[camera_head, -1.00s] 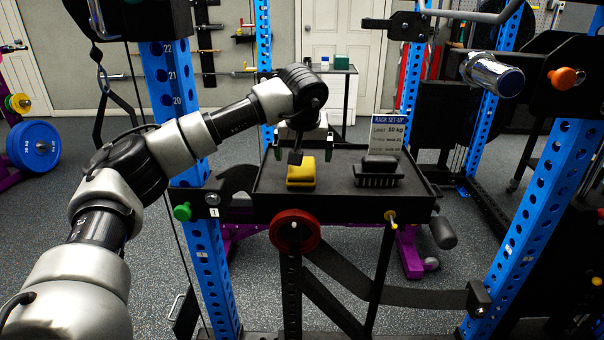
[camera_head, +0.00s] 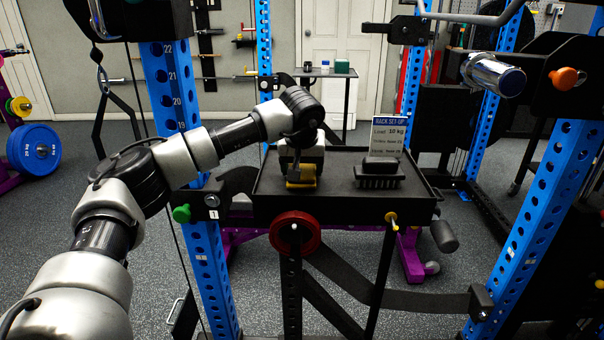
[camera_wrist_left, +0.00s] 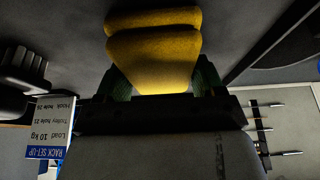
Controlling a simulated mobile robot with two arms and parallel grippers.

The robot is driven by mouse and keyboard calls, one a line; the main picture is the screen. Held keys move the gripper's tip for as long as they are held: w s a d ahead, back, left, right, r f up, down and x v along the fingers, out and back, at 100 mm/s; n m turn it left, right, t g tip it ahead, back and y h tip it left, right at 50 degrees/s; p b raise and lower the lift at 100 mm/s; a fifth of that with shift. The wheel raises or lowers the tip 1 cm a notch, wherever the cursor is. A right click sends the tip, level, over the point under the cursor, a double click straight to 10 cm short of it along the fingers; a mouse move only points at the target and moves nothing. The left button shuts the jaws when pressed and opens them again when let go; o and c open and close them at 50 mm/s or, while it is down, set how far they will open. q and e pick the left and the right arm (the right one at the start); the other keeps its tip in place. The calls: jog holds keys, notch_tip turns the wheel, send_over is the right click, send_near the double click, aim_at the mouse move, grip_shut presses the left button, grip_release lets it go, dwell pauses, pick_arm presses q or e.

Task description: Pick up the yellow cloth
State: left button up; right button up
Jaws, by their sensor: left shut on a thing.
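The yellow cloth (camera_head: 300,184) is a folded pad on the black tray (camera_head: 338,202), at the tray's left part. My left gripper (camera_head: 301,172) is over it, with the wrist hiding part of the cloth. In the left wrist view the folded cloth (camera_wrist_left: 154,52) sits between the two green-padded fingers (camera_wrist_left: 158,82), which are shut on its near end. It looks to be still at tray level; I cannot tell whether it touches the tray. My right gripper is not in view.
A black brush (camera_head: 379,173) stands on the tray's right part. A rack set-up sign (camera_head: 388,133) stands behind it. Blue rack uprights (camera_head: 203,240) rise on both sides of the tray. A red ring (camera_head: 295,232) and yellow pin (camera_head: 391,219) are at its front.

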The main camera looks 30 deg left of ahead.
aim_at(302, 165)
pick_arm(q)
jog(key=shift+r, duration=0.1)
jog(key=shift+r, duration=0.55)
notch_tip(302, 165, up, 3)
jog(key=shift+f+p, duration=0.1)
jog(key=shift+p, duration=0.5)
jog(key=s+d+r, duration=0.1)
jog(key=s+r, duration=0.1)
jog(key=s, duration=0.1)
jog(key=s+d+r, duration=0.2)
jog(key=s, duration=0.2)
jog(key=s+d+r, duration=0.2)
jog(key=s+r, duration=0.1)
jog(key=shift+s+p, duration=0.25)
jog(key=shift+p, duration=0.1)
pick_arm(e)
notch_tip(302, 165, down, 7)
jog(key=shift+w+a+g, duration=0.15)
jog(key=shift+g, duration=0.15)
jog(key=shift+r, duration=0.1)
